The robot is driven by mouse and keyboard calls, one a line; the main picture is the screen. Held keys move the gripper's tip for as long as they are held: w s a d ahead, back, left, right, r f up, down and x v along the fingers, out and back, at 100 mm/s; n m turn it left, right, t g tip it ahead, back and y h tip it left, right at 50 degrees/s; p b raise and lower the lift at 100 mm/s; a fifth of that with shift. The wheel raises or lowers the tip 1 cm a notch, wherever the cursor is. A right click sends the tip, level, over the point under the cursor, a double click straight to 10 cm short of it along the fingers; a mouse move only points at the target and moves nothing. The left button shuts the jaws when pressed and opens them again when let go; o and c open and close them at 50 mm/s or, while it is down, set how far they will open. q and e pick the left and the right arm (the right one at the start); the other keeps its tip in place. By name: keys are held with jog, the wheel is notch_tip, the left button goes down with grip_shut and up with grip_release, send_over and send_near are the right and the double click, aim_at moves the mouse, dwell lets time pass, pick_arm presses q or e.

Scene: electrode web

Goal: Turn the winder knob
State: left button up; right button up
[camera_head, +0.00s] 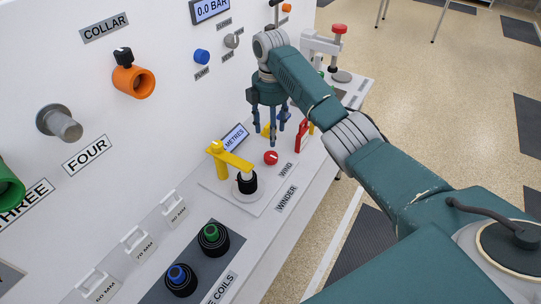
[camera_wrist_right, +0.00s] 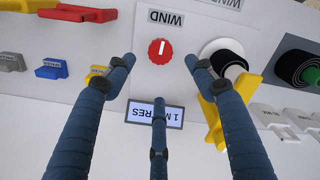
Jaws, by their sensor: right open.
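The red winder knob (camera_head: 270,157) sits on the white winder panel (camera_head: 222,185) beside the word WIND. In the right wrist view the knob (camera_wrist_right: 160,51) is round with a notched edge and a white pointer line. My right gripper (camera_head: 278,138) is open, its fingers pointing down above and just behind the knob. In the right wrist view the spread fingers of my right gripper (camera_wrist_right: 160,75) lie on either side of the knob, with nothing between them and no contact visible. My left gripper is not in view.
A yellow arm (camera_head: 230,157) over a black-and-white roll (camera_head: 246,183) stands close to the knob. A METRES display (camera_head: 234,138) lies beside it; it appears to read 1 in the right wrist view. A red part (camera_head: 302,135) stands to the right. Open floor (camera_head: 440,110) lies beyond the bench.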

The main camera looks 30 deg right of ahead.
aim_at(271, 156)
jog(key=shift+n, duration=0.3)
notch_tip(271, 156, down, 11)
jog(key=shift+r+p, duration=0.1)
jog(key=shift+p, duration=0.55)
jog(key=c, duration=1.1)
